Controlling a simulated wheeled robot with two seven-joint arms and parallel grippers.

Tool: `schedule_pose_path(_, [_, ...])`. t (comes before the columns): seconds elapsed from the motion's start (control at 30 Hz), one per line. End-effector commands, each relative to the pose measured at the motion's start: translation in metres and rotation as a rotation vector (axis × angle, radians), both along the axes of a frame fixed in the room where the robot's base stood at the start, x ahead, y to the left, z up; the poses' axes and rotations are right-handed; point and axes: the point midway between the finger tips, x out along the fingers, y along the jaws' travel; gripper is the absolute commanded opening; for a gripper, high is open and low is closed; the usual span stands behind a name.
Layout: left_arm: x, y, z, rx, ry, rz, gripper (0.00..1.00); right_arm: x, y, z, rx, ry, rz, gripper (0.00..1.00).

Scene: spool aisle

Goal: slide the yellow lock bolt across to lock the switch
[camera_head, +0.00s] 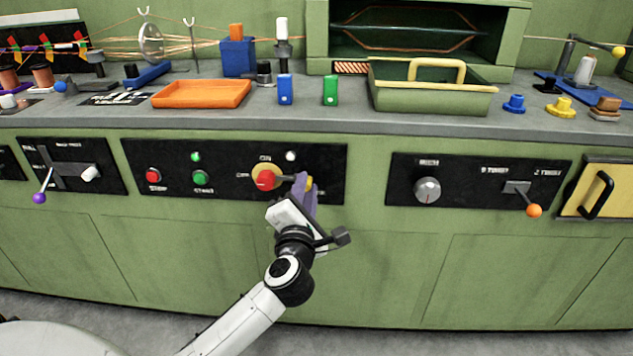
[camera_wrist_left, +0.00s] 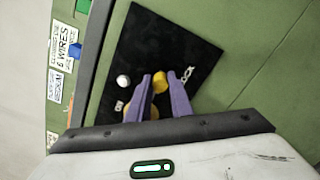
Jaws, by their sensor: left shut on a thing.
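The switch (camera_head: 265,180) is a red knob on a round yellow plate in a black control panel. A grey bar shows between its knob and my left gripper. My left gripper (camera_head: 304,186) has purple fingers and is right of the switch, at the panel. It is shut on the yellow lock bolt (camera_head: 309,184), of which only a small part shows. In the left wrist view the yellow bolt (camera_wrist_left: 160,79) is between the fingertips, near the lettering "LOCK". A finger hides most of the switch plate there. My right gripper is not in view.
Left of the switch are a red button (camera_head: 153,175) and a green button (camera_head: 200,178). A white lamp (camera_head: 290,156) is above the bolt. A second panel with a grey dial (camera_head: 427,190) lies to the right. The bench top above carries an orange tray (camera_head: 202,94).

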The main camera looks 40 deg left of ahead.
Motion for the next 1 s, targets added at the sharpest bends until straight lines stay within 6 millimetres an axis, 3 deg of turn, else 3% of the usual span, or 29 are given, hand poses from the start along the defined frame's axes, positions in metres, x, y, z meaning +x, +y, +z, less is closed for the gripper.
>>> schedule_pose_path(0.27, [-0.002, 0.003, -0.001, 0.002, 0.002, 0.006, 0.00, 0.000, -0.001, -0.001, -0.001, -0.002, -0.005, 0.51])
schedule_pose_path(0.3, [-0.002, 0.004, -0.001, 0.003, 0.001, 0.006, 0.23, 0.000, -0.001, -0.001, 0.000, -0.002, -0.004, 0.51])
schedule_pose_path(0.4, [-0.002, 0.003, -0.001, 0.003, 0.001, 0.006, 0.39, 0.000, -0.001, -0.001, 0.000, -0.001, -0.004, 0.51])
schedule_pose_path(0.77, [-0.005, 0.000, -0.001, 0.001, 0.002, 0.003, 0.39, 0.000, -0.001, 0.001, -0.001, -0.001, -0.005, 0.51])
schedule_pose_path(1.0, [-0.040, -0.021, -0.001, -0.001, 0.004, 0.003, 0.39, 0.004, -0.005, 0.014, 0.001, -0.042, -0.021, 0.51])
